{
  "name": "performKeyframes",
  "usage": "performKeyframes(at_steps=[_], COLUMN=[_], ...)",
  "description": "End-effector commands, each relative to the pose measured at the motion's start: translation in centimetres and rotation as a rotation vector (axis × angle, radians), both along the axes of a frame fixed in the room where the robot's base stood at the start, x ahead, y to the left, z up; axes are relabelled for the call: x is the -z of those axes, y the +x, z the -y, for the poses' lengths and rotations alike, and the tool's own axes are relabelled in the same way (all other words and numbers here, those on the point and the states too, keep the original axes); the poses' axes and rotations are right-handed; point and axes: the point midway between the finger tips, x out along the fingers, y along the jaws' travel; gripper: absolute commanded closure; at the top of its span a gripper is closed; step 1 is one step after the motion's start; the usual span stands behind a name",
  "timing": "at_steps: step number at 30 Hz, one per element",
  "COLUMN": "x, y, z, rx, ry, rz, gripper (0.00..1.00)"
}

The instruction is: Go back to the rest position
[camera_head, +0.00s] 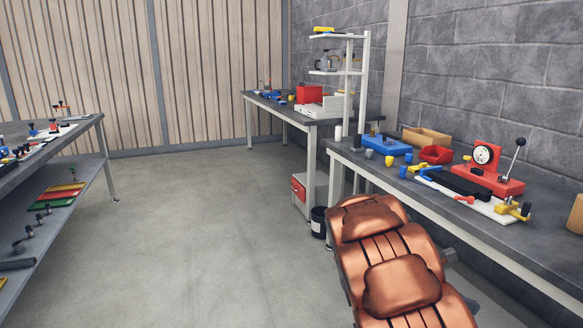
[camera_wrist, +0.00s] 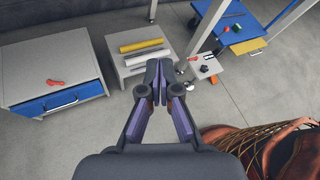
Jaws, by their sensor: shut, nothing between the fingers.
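My gripper (camera_wrist: 157,84) shows in the wrist view, with its dark fingertips together and nothing between them. It hangs in the air above the floor and a low grey stand (camera_wrist: 134,43). The gripper does not show in the head view. My copper-coloured arm fills the lower middle right of the head view, beside the right-hand workbench (camera_head: 478,232).
The right bench carries a red press with a dial (camera_head: 487,170), a red bin (camera_head: 435,154) and a blue tray (camera_head: 387,145). A shelved bench (camera_head: 70,150) stands at left, another bench (camera_head: 290,112) at the back. The floor (camera_head: 200,230) between is clear. A blue-drawer cabinet (camera_wrist: 60,75) stands at the wrist view's left.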

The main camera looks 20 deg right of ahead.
Motion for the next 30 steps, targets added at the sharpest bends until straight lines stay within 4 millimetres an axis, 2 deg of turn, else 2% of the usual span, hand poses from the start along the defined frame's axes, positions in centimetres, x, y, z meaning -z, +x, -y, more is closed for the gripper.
performKeyframes(at_steps=[1, 6, 18, 30], x=[-2.4, -6.4, -13.6, -19.9], y=[-0.7, -3.0, -8.1, -12.5], z=[-1.2, -5.2, -16.1, -28.1], rx=[0.036, 0.173, 0.513, 0.876], ry=[0.001, 0.011, 0.097, 0.256], rz=[0.061, 0.262, 0.662, 0.925], gripper=[1.00, 1.00, 1.00, 1.00])
